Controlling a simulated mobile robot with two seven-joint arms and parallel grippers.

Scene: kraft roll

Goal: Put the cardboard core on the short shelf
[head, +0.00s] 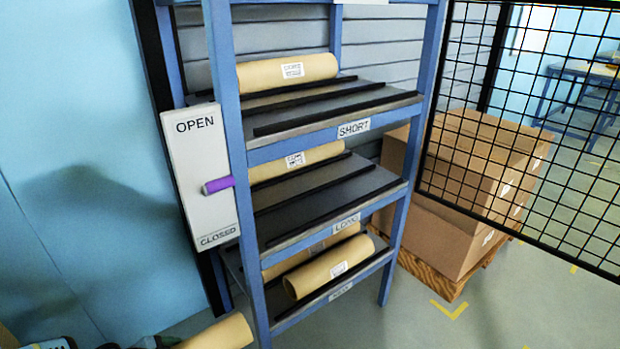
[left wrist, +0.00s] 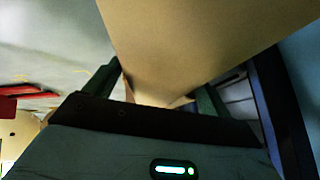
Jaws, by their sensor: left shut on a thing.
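A tan cardboard core (head: 222,334) shows at the bottom left of the head view, low and in front of the rack. My left gripper (head: 158,342) is at the picture's bottom edge, partly cut off. In the left wrist view the core (left wrist: 190,45) lies between the two fingers of my left gripper (left wrist: 155,93), which is shut on it. The short shelf (head: 335,108) is the top visible deck, with a "SHORT" label on its front edge. One tan roll (head: 287,72) lies at its back; its front part is bare between dark rails. My right gripper is not in view.
The "LONG" shelf (head: 320,196) below holds one roll; the bottom shelf holds two. Blue posts (head: 222,80) frame the rack. A panel (head: 196,150) marked OPEN and CLOSED has a purple-tipped lever. A black mesh panel (head: 530,130) and boxes (head: 440,240) stand at right.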

